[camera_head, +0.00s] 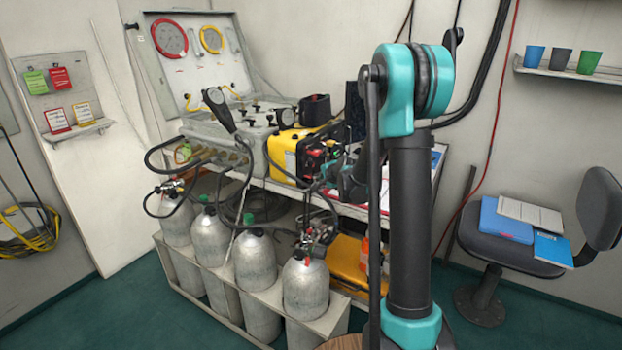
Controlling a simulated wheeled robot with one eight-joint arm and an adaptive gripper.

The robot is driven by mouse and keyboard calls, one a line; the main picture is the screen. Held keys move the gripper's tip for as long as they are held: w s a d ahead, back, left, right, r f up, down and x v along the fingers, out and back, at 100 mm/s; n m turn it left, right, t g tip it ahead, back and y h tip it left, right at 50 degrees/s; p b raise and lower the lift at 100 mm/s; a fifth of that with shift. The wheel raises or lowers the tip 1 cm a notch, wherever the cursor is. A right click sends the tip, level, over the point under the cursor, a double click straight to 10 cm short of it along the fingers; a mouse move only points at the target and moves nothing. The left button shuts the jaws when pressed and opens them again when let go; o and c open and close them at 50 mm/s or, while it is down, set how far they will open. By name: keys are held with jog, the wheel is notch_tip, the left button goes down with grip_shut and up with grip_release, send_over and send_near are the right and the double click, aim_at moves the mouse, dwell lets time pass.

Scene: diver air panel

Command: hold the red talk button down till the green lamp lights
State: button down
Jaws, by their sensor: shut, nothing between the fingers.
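The yellow radio box (284,148) stands on the bench beside the open air panel case. Its dark front faces right and carries small red parts (313,154). I cannot tell which of these is the talk button. No lit green lamp can be made out on it. My gripper (329,176), dark and small in the view, is shut and empty just in front of the box's right side. Whether it touches the box cannot be told. My own arm hides the area to its right.
The air panel case (215,62) stands open with gauges and hoses. Several grey cylinders (253,262) stand in a rack below. A chair (510,240) with folders is at right, and a shelf (570,73) holds cups. Green floor is free at lower left.

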aim_at(331, 191)
jog(key=shift+w+a, duration=0.4)
jog(key=shift+a, duration=0.05)
dwell(0.8)
jog(key=shift+s+d, duration=0.1)
dwell(1.5)
jog(key=shift+s+d, duration=0.4)
jog(key=shift+d, duration=0.15)
jog(key=shift+d, duration=0.1)
jog(key=shift+s+d, duration=0.75)
jog(key=shift+d, duration=0.2)
jog(key=shift+s+d, duration=0.75)
jog(key=shift+d, duration=0.2)
jog(key=s+d+f+n+g+h, duration=0.1)
jog(key=s+n, duration=0.3)
jog(key=s, duration=0.9)
jog(key=s+f+n+g+h, duration=0.1)
jog(key=s+f+n+g, duration=0.2)
jog(key=s, duration=1)
jog(key=s+d+f+n+g+h, duration=0.1)
jog(key=s+n, duration=0.4)
jog(key=s, duration=0.9)
notch_tip(331, 191, down, 2)
jog(key=shift+d+n+g+h, duration=0.35)
jog(key=shift+g+h, duration=0.15)
jog(key=shift+g, duration=0.4)
